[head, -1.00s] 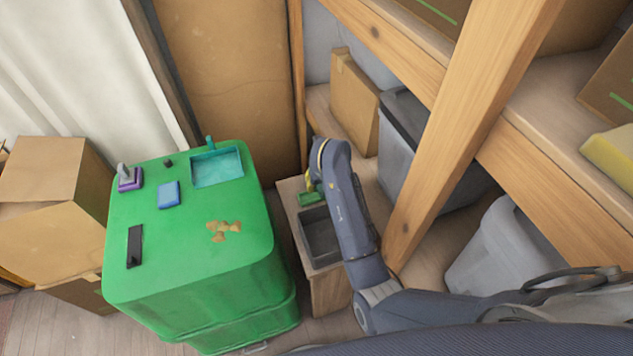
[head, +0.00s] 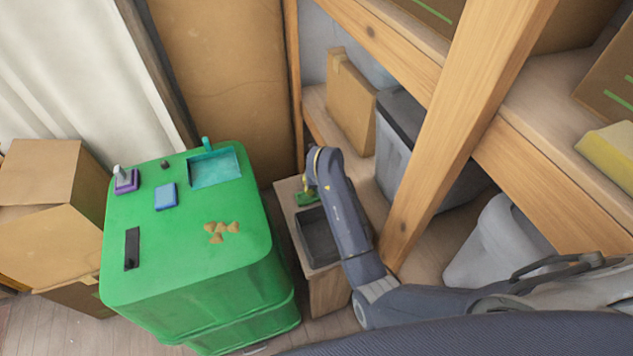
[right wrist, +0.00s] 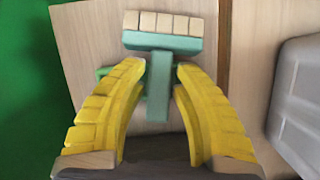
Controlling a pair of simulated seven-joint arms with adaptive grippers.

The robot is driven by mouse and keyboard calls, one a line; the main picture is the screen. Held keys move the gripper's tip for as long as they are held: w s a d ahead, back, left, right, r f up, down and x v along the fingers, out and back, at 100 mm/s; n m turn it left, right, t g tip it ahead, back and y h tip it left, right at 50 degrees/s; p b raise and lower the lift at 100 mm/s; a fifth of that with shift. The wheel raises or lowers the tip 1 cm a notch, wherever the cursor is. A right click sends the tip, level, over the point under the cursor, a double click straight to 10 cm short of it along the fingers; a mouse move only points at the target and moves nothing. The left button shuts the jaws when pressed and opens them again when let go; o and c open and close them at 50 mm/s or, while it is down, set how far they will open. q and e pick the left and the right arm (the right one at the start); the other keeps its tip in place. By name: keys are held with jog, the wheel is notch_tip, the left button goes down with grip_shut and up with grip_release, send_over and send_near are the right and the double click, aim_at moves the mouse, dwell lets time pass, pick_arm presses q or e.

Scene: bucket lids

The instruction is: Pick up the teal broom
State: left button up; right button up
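The teal broom (right wrist: 160,85) shows in the right wrist view as a short teal handle under a wide head with a row of tan bristle blocks. It lies on a light wooden top. My right gripper (right wrist: 161,70) has yellow fingers, one on each side of the handle, with the tips very close to it. Whether they press on it I cannot tell. In the head view my right gripper (head: 308,187) points down over the small wooden stand, where a bit of green (head: 306,198) shows below it. My left gripper is not in view.
A green bin (head: 185,260) stands left of the stand (head: 328,292), with small items and a teal tray-like piece (head: 215,168) on its lid. A dark grey tray (head: 318,237) sits on the stand. A wooden shelf post (head: 440,150) rises close right of my arm.

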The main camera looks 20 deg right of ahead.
grip_shut()
